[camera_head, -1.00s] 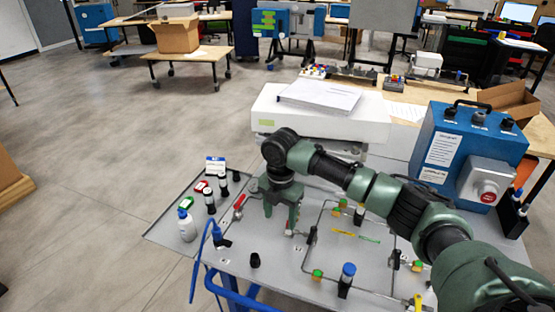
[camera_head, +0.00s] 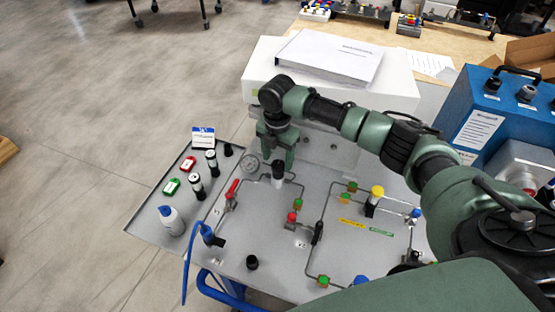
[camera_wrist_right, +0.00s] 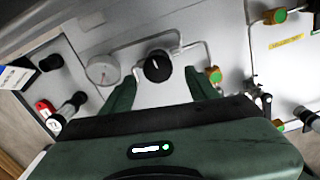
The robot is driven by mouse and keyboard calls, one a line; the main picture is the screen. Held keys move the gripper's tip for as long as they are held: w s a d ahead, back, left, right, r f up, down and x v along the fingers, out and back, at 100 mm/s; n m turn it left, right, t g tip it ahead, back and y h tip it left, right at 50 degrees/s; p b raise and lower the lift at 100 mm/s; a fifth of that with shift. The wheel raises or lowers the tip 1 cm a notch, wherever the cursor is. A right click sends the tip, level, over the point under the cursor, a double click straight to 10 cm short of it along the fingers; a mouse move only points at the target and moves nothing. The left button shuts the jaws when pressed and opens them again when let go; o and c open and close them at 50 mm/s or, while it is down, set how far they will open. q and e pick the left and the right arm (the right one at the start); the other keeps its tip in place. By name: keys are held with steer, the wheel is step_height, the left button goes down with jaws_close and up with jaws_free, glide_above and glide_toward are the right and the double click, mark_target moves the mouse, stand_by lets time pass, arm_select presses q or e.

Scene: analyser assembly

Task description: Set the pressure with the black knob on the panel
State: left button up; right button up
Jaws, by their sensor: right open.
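The black knob (camera_wrist_right: 158,66) sits on the grey panel, with a white mark on its top, in the right wrist view. In the head view the knob (camera_head: 278,166) tops a pale cylinder near the panel's back edge. A round white gauge (camera_wrist_right: 102,70) is left of the knob; it also shows in the head view (camera_head: 250,167). My right gripper (camera_head: 277,152) is open and empty, pointing down at the knob. In the wrist view its fingers (camera_wrist_right: 160,84) stand on either side of the knob, apart from it. My left gripper is not in view.
The panel (camera_head: 270,221) carries thin pipes, a red-handled valve (camera_head: 233,188) and several coloured fittings. A white box (camera_head: 262,62) with papers and a blue unit (camera_head: 482,117) stand behind.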

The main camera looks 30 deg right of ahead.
mark_target(277, 165)
steer(key=shift+w+f, duration=0.2)
steer(key=shift+f, duration=1)
steer(key=shift+d+f, duration=0.1)
steer(key=shift+f, duration=0.35)
jaws_close()
arm_select(q)
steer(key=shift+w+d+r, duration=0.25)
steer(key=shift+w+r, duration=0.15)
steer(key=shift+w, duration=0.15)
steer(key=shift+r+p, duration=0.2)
steer(key=shift+p, duration=0.25)
